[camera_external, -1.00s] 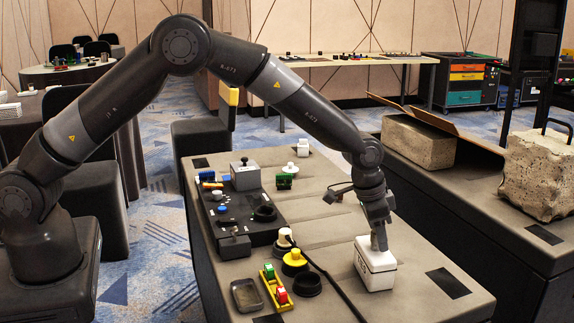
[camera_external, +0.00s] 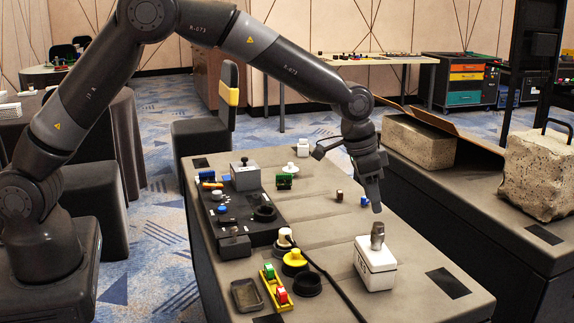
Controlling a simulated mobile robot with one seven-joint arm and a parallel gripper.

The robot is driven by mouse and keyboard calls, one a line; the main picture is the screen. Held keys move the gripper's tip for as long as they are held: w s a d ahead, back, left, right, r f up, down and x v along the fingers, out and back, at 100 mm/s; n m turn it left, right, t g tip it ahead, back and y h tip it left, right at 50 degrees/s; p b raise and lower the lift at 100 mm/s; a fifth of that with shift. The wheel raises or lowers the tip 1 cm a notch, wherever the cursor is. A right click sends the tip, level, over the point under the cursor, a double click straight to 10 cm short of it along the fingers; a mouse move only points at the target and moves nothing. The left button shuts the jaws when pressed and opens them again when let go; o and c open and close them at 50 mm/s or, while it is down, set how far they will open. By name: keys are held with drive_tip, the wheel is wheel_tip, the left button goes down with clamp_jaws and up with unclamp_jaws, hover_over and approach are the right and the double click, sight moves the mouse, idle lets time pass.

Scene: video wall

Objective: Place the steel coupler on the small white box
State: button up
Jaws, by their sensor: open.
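The steel coupler (camera_external: 377,236) is a small grey metal cylinder. It stands upright on top of the small white box (camera_external: 375,267), near the front right of the table. My gripper (camera_external: 376,209) is above the coupler and apart from it, pointing down. It is open and holds nothing.
The grey table (camera_external: 330,226) also bears a black control panel (camera_external: 236,212) at left, a yellow knob (camera_external: 295,258), a yellow tray with coloured blocks (camera_external: 273,287) and a dark cable. Small brown and blue pieces lie behind my gripper. Stone blocks (camera_external: 418,143) stand on the right bench.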

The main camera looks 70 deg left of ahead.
drive_tip(key=s+a+r+n+t, duration=0.1)
drive_tip(key=s+a+r, duration=0.3)
drive_tip(key=s+r, duration=0.6)
drive_tip(key=s+a+r+n, duration=0.1)
drive_tip(key=s+a+r, duration=0.3)
drive_tip(key=s+r, duration=0.6)
drive_tip(key=s+a+f, duration=0.1)
drive_tip(key=s+a, duration=0.1)
drive_tip(key=s, duration=1)
drive_tip(key=s+a+f+n+t+y, duration=0.1)
drive_tip(key=s+a, duration=0.1)
drive_tip(key=s, duration=1.1)
drive_tip(key=shift+a+t, duration=0.15)
drive_tip(key=shift+t, duration=0.15)
